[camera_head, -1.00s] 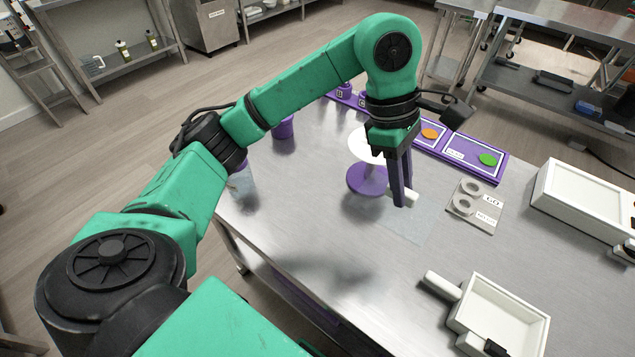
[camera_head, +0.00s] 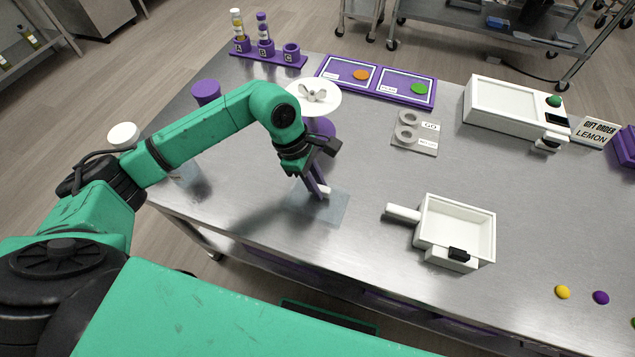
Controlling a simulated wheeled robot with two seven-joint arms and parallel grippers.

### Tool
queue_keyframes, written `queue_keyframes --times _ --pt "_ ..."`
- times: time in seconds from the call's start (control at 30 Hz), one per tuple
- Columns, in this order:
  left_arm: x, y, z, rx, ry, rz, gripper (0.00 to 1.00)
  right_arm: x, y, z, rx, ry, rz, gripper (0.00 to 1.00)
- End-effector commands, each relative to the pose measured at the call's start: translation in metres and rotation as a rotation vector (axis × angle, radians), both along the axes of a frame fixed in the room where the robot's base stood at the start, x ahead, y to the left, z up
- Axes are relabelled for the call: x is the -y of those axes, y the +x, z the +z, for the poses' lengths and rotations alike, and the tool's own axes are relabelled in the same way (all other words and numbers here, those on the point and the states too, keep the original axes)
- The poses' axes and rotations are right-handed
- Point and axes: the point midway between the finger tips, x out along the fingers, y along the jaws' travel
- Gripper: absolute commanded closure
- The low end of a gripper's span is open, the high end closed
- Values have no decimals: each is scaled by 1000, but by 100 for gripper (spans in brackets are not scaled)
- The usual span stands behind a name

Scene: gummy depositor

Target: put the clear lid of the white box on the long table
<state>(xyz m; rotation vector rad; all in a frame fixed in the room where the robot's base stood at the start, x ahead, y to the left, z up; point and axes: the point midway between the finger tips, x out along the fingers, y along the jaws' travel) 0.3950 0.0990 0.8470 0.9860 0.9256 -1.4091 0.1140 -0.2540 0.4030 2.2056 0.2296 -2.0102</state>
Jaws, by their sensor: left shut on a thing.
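The clear lid (camera_head: 335,211) is a pale, see-through flat sheet with a small white handle (camera_head: 326,190). It shows over the front left part of the long steel table (camera_head: 360,260). My left gripper (camera_head: 322,188), with dark purple fingers, points down and is shut on the white handle. I cannot tell whether the lid touches the table or hangs just above it. An open-topped white box (camera_head: 428,235) with a side handle stands to the right of the lid. Another long white box (camera_head: 490,112) stands at the back right. My right gripper is not in view.
A purple stand with a white round dish (camera_head: 330,102) is just behind my left gripper. Purple mats (camera_head: 435,88) and a card with two rings (camera_head: 430,143) lie farther back. Colored candies (camera_head: 562,292) lie at the front right. Bare steel lies between lid and open box.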

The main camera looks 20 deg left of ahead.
Motion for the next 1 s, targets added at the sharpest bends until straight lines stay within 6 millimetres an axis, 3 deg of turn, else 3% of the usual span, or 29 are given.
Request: queue_keyframes --times 0.4,0.43,0.5,0.83,1.0 --pt "0 0 -12 1 0 0 100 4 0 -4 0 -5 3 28" --pt "0 0 -10 1 0 0 67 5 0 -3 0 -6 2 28" --pt "0 0 -10 0 1 0 49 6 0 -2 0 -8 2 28" --pt "-2 1 -3 2 1 1 49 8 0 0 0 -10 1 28" --pt "-16 3 32 9 1 2 49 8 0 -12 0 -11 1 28"
